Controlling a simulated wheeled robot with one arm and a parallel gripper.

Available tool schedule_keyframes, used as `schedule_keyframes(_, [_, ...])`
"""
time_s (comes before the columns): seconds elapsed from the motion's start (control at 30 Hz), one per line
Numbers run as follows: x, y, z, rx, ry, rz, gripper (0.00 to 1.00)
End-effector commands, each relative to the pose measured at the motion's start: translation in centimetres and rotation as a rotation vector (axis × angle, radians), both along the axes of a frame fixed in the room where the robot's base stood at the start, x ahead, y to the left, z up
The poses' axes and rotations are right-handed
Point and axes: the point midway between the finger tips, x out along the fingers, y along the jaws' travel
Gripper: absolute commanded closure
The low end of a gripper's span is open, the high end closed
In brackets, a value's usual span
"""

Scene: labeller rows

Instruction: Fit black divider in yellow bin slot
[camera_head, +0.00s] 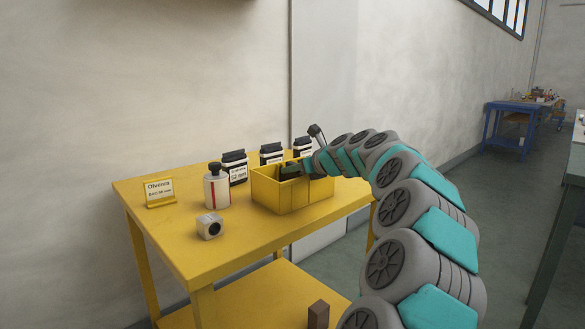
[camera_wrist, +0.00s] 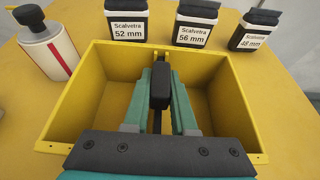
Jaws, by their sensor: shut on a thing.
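The yellow bin (camera_head: 270,194) stands on the yellow table; in the wrist view its rim (camera_wrist: 70,92) frames my gripper. My gripper (camera_wrist: 160,72), with two teal fingers, points into the bin opening near the middle of its width. It is shut on the black divider (camera_wrist: 160,88), which shows as a narrow dark piece between the fingers. A small notch-like mark shows at the middle of the bin's far rim, just beyond the divider. Whether the divider touches the bin or sits in a slot cannot be told. In the head view the gripper (camera_head: 297,168) is over the bin.
Several black-and-white labelled jars (camera_head: 234,167) stand behind the bin. A white bottle with a red stripe (camera_head: 216,188) stands left of it. A small grey block (camera_head: 209,226) and a yellow sign (camera_head: 160,193) are on the table's left, with bare tabletop around them.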

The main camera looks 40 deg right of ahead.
Motion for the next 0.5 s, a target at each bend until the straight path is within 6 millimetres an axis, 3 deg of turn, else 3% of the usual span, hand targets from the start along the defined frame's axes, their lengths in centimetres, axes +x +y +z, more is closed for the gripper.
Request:
schedule_keyframes(0.13, [-0.01, 0.03, -0.30, 0.001, 0.000, 0.000, 1.00])
schedule_keyframes(0.17, [-0.01, 0.02, -0.31, 0.001, 0.000, 0.000, 0.74])
schedule_keyframes(0.4, [0.00, 0.01, -0.31, 0.001, 0.000, 0.000, 0.47])
schedule_keyframes(0.5, [0.00, 0.01, -0.34, 0.001, 0.000, 0.000, 0.41])
